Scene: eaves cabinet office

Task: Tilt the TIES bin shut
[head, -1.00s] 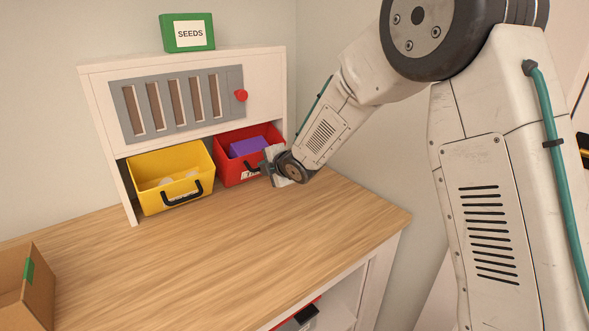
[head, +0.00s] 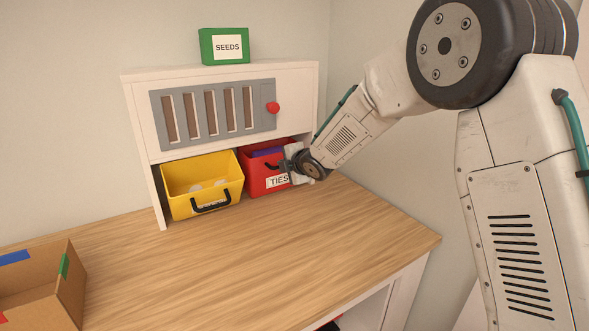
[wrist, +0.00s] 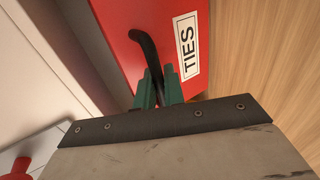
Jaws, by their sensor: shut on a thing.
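The red TIES bin (head: 263,178) sits in the right half of the cabinet's lower opening, a purple thing showing at its top. It leans out less than the yellow bin beside it. Its white TIES label (wrist: 187,48) and black handle (wrist: 147,50) show in the wrist view. My gripper (wrist: 159,84) is shut on the handle, its green fingers on either side of it. In the head view my gripper (head: 287,166) is at the bin's front and hides part of it.
The yellow bin (head: 180,205) stands tilted open to the left with pale things inside. A slatted grey door with a red knob (head: 273,108) is above. A green SEEDS box (head: 224,46) is on top. A cardboard box (head: 72,287) is at front left. The wooden top (head: 260,250) is mostly clear.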

